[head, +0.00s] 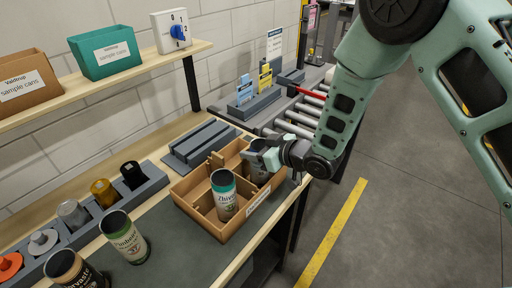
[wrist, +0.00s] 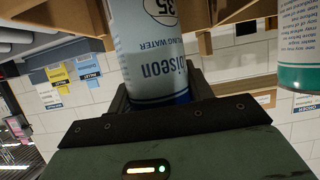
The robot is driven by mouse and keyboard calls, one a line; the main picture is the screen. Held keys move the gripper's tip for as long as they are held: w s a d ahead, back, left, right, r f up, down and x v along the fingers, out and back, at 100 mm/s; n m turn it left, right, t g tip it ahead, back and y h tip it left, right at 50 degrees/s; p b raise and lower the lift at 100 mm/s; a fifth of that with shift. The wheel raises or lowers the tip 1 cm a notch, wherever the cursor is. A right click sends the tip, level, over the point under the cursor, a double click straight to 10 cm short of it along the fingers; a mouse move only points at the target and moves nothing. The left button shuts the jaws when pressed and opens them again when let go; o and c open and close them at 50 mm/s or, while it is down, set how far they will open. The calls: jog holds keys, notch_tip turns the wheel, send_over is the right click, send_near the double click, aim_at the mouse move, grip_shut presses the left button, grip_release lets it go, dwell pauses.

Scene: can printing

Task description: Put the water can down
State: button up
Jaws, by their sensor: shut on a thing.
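The water can (wrist: 150,50) is pale grey-blue with blue print reading "...ling water". It is between the jaws of my gripper (wrist: 155,95), which is shut on it. In the head view my gripper (head: 268,158) is over the right rear part of the divided brown box (head: 240,228). The water can (head: 260,174) shows there as a dark-topped can, partly hidden by the gripper. It looks upright and within a right rear compartment; whether its base touches the floor of the box is hidden.
A can with a green rim (head: 224,197) stands in a front compartment of the box. Another green can (head: 124,238) and a dark can (head: 76,270) stand at the left. A grey rack of jars (head: 100,205) lies behind them. Wooden dividers rise close beside my gripper.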

jog(key=shift+f, duration=0.15)
jog(key=o, duration=1.2)
jog(key=shift+s+d+r, duration=0.1)
jog(key=shift+d+r, duration=0.05)
jog(key=shift+r, duration=0.1)
jog(key=b+v, duration=0.3)
jog(key=v, duration=0.9)
jog(key=s+d+r+m+g+h, duration=0.1)
jog(key=s+r+g+h, duration=0.1)
jog(key=s, duration=0.6)
jog(key=s+d+r+g+h, duration=0.2)
jog(key=s+g+h, duration=0.1)
jog(key=s, duration=0.5)
jog(key=s+d+r+m+g+h, duration=0.1)
jog(key=s+d+r+g+h, duration=0.1)
jog(key=s+h, duration=0.3)
jog(key=shift+s+d+r+m+g, duration=0.15)
jog(key=shift+s+g, duration=0.2)
jog(key=shift+s, duration=0.7)
jog(key=shift+s+r+m+g, duration=0.15)
jog(key=shift+s+g, duration=0.2)
jog(key=shift+s, duration=0.65)
